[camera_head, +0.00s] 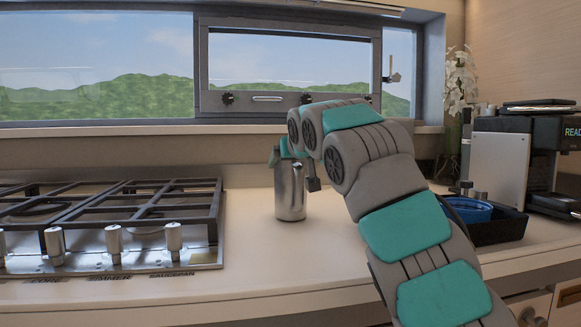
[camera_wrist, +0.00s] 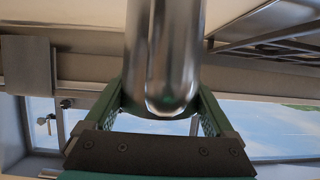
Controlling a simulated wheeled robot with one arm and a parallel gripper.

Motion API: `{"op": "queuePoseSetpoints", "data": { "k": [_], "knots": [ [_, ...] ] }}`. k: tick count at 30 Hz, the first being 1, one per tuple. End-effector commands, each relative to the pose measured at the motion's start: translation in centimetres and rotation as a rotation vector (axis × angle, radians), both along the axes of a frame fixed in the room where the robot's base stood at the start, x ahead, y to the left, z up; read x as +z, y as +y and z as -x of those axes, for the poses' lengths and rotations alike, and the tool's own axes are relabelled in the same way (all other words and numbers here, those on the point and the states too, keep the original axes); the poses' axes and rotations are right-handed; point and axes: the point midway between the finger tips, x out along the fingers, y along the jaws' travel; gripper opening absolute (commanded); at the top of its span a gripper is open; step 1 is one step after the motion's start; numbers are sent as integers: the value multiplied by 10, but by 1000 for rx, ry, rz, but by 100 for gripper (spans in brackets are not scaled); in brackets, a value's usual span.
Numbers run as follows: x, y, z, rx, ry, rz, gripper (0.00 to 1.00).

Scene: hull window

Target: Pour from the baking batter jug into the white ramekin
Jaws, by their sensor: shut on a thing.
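A shiny metal cylinder (camera_head: 290,193), which looks to be the baking batter jug, stands upright over the middle of the counter. I cannot tell whether its base touches the counter. My gripper (camera_head: 287,152) is at the top of it, partly hidden by my wrist. In the wrist view the metal jug (camera_wrist: 163,50) runs between the two green fingers of my gripper (camera_wrist: 160,108), which are shut on it. Its contents are not visible. I see no white ramekin in either view; my arm covers part of the right counter.
At right are a black tray (camera_head: 500,228) with a blue bowl (camera_head: 467,208), and a dark machine (camera_head: 550,150). A window (camera_head: 290,70) is behind. Counter between hob and jug is clear.

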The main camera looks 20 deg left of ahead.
Motion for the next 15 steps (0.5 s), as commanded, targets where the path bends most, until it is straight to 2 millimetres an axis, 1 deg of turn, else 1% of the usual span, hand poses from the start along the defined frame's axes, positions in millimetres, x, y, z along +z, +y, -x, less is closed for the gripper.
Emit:
{"op": "queuePoseSetpoints", "data": {
  "k": [5, 11, 12, 15],
  "knots": [
    [3, -1, 0, 0, -2, -2, 0],
    [-2, -1, 0, -1, -2, -2, 0],
    [-2, -1, 0, 0, -1, -2, 91],
    [-2, -1, 0, 0, -1, -2, 100]
  ]
}}
